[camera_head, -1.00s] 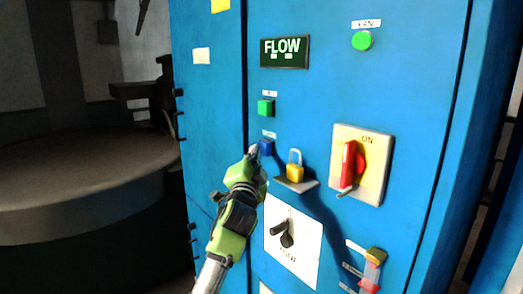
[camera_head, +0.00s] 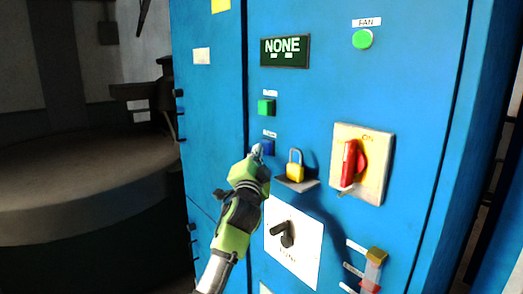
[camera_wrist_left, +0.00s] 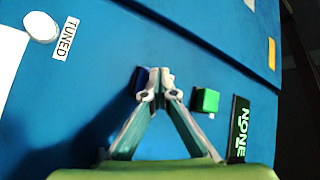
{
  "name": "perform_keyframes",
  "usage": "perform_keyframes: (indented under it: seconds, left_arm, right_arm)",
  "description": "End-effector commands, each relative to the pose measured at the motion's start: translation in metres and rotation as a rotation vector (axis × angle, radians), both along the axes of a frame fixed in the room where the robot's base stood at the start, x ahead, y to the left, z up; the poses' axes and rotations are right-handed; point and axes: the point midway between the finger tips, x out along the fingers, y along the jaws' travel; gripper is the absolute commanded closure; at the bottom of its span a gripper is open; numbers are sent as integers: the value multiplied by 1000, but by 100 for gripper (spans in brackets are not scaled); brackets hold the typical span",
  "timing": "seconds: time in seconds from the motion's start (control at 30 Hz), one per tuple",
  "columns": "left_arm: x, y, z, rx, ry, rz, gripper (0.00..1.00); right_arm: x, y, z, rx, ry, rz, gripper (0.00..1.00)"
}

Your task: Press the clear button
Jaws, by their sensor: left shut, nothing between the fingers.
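A blue button (camera_head: 267,147) sits on the blue cabinet's front below a green square button. Its small label is too blurred to read. It also shows in the left wrist view (camera_wrist_left: 141,77), partly hidden by a fingertip. My left gripper (camera_head: 257,151) is shut and empty, with its fingertips just beside the blue button. I cannot tell whether they touch it. The closed fingertips also show in the left wrist view (camera_wrist_left: 158,94). A dark display (camera_head: 285,50) reads NONE. My right gripper is not in view.
A yellow padlock (camera_head: 295,167) stands on a small ledge right of the gripper. A red switch handle (camera_head: 349,164) juts out farther right. The green square button (camera_head: 265,107) is just above. A black selector knob (camera_head: 285,233) is below.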

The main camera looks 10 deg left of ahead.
Motion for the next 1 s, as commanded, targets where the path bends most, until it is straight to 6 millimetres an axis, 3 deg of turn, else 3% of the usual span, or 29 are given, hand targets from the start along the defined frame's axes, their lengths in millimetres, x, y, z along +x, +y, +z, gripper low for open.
perform_keyframes:
  seconds: [1.0]
  left_arm:
    - [-18,13,1,1,0,0,100]
  right_arm:
    - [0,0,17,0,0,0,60]
